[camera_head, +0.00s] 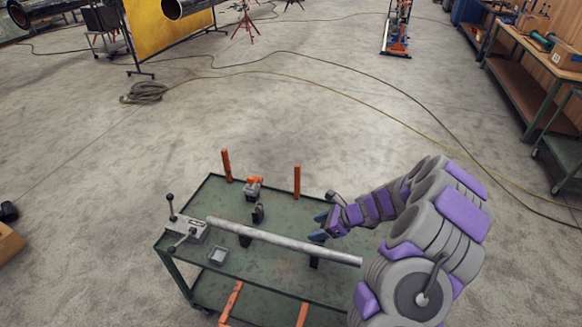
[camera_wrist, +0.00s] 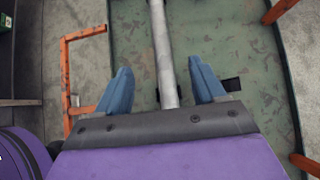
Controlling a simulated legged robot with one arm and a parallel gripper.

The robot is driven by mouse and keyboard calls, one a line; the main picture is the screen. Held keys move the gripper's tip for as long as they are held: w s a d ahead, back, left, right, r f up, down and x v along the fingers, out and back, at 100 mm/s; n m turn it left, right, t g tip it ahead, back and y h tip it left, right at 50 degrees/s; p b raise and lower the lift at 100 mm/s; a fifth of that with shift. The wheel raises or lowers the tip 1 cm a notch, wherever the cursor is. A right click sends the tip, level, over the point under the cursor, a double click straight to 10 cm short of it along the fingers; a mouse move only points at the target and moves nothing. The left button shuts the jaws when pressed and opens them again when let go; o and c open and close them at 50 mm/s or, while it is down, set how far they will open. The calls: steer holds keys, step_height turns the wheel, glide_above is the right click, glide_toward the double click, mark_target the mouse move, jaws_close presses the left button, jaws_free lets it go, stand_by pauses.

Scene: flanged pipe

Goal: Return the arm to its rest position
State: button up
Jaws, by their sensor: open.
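My gripper (camera_head: 319,227) is at the end of my purple and grey arm, over the right part of a green cart (camera_head: 265,268). In the wrist view my gripper (camera_wrist: 160,92) shows two blue fingers spread apart. A grey metal pipe (camera_head: 290,243) lies across the cart top on dark supports. In the wrist view the pipe (camera_wrist: 162,45) runs between the two fingers, with gaps on both sides. The fingers do not touch it there. My arm hides part of the cart's right side.
Orange posts (camera_head: 226,165) stand at the cart's back edge. A clamp with lever handles (camera_head: 186,228) sits at its left end, and an orange tool (camera_head: 254,184) lies near the back. A workbench (camera_head: 525,75) stands at far right. Open floor lies behind the cart, crossed by cables.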

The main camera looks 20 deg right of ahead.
steer(key=s+a+r+n+g, duration=0.2)
steer(key=s+a+r+n, duration=0.45)
steer(key=a+r, duration=0.2)
steer(key=s+a+r+n+g, duration=0.3)
steer(key=s+a+r+n, duration=0.35)
steer(key=a+r, duration=0.2)
steer(key=s+d+r+n+h, duration=0.1)
steer(key=s+n, duration=0.3)
steer(key=s, duration=0.4)
steer(key=s+d+r+n+g+h, duration=0.1)
steer(key=s+d+r+n+h, duration=0.1)
steer(key=s, duration=0.6)
steer(key=s+d+r+n+h, duration=0.2)
steer(key=s+r+n+h, duration=0.1)
steer(key=s, duration=0.5)
steer(key=n+h, duration=0.1)
steer(key=n, duration=0.1)
steer(key=shift+s+d+r+n+g, duration=0.25)
steer(key=shift+s+r+n+g, duration=0.05)
steer(key=shift+r+n+g, duration=0.1)
